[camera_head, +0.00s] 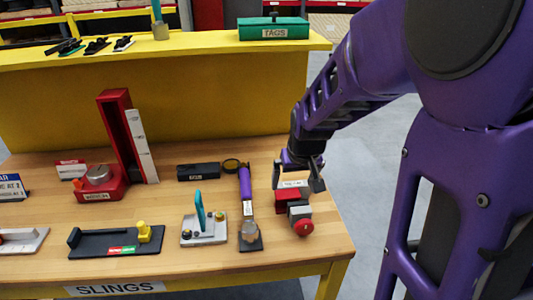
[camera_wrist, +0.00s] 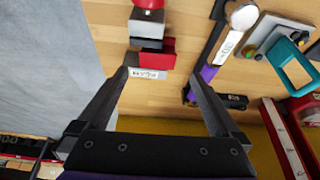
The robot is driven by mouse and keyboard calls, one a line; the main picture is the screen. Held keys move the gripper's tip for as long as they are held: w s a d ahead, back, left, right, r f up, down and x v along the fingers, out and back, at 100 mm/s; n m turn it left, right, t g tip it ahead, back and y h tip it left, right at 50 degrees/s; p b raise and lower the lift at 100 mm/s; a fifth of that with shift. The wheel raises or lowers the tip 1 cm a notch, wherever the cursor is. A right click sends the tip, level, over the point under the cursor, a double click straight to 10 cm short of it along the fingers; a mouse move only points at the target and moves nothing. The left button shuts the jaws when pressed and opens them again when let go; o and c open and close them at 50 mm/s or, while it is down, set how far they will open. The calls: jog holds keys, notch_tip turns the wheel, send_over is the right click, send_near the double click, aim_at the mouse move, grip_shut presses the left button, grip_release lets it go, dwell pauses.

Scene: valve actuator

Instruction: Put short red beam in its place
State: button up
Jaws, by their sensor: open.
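My gripper (camera_head: 297,179) is open above the right end of the table, fingers pointing down. Just below it is a short red block (camera_head: 288,197) with a white label; in the wrist view this red block (camera_wrist: 160,54) lies just beyond the fingertips, and the label lies between their lines. I cannot tell for sure that it is the short red beam. A grey and dark block with a round red knob (camera_head: 303,228) adjoins it.
A purple-handled tool (camera_head: 246,190) lies close left of the red block. A plate with a teal lever (camera_head: 200,215), a black tray (camera_head: 115,243) and a black box (camera_head: 198,171) are farther left. A yellow shelf (camera_head: 190,57) with a green TAGS box (camera_head: 273,29) stands behind.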

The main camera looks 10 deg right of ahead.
aim_at(288, 196)
jog(key=b+x, duration=0.4)
jog(key=x, duration=0.3)
jog(key=shift+w+f, duration=0.1)
jog(key=shift+f, duration=0.15)
jog(key=shift+w+b+x, duration=0.15)
jog(key=shift+b+x, duration=0.7)
jog(key=shift+x, duration=0.7)
jog(key=shift+w+b+x, duration=0.15)
jog(key=shift+b+x, duration=0.65)
jog(key=shift+x, duration=0.75)
jog(key=shift+d+r, duration=0.15)
jog(key=shift+r, duration=0.05)
grip_shut()
